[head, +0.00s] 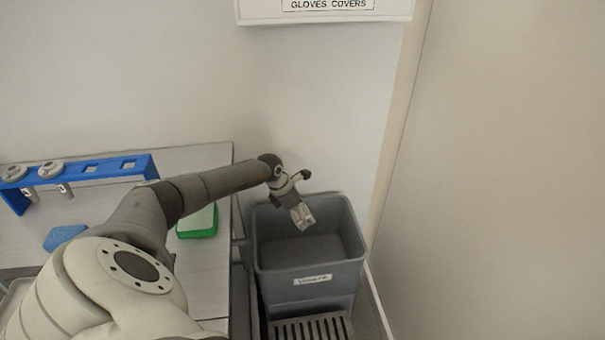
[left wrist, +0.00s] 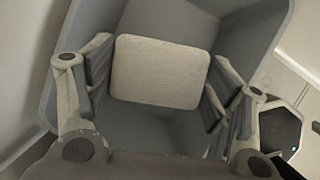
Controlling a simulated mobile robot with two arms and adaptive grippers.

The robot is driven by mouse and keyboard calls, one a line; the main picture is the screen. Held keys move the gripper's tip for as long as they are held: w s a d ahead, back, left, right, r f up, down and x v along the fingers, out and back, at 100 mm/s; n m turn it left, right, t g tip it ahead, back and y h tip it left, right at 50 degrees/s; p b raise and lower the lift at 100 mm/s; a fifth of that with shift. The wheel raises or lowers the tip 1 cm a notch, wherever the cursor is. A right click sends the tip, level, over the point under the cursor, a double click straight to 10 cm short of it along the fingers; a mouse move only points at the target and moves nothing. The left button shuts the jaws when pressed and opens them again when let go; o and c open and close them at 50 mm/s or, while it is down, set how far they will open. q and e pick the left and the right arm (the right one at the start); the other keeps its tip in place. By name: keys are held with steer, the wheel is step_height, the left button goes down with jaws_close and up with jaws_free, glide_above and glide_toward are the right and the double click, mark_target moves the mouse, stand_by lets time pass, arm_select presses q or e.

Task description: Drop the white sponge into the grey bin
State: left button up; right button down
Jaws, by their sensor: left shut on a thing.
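The white sponge (left wrist: 160,72) is held between the two fingers of my left gripper (left wrist: 158,78), with a finger pad on each side. In the head view my left gripper (head: 300,212) points down over the grey bin (head: 312,276), at its opening. The sponge shows there only as a small pale shape, partly hidden by the fingers. In the left wrist view the bin's grey inner walls and floor lie behind the sponge. The bin has a white label on its front. My right gripper is in neither view.
A table (head: 205,282) stands left of the bin, with a blue rack (head: 100,170), a blue sponge-like piece (head: 64,237) and a green-edged item (head: 198,232). A grey grate (head: 312,328) lies in front of the bin. A wall stands close behind.

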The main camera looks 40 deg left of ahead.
arm_select(q)
steer(key=shift+f, duration=0.35)
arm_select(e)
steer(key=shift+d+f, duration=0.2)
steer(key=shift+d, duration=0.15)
arm_select(q)
steer(key=o, duration=1.1)
steer(key=shift+c, duration=0.2)
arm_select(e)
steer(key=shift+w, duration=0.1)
arm_select(q)
steer(key=shift+r, duration=0.25)
steer(key=v, duration=1.1)
steer(key=shift+s+r, duration=0.2)
steer(key=shift+s, duration=0.05)
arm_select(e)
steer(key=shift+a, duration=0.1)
arm_select(q)
steer(key=shift+a, duration=0.1)
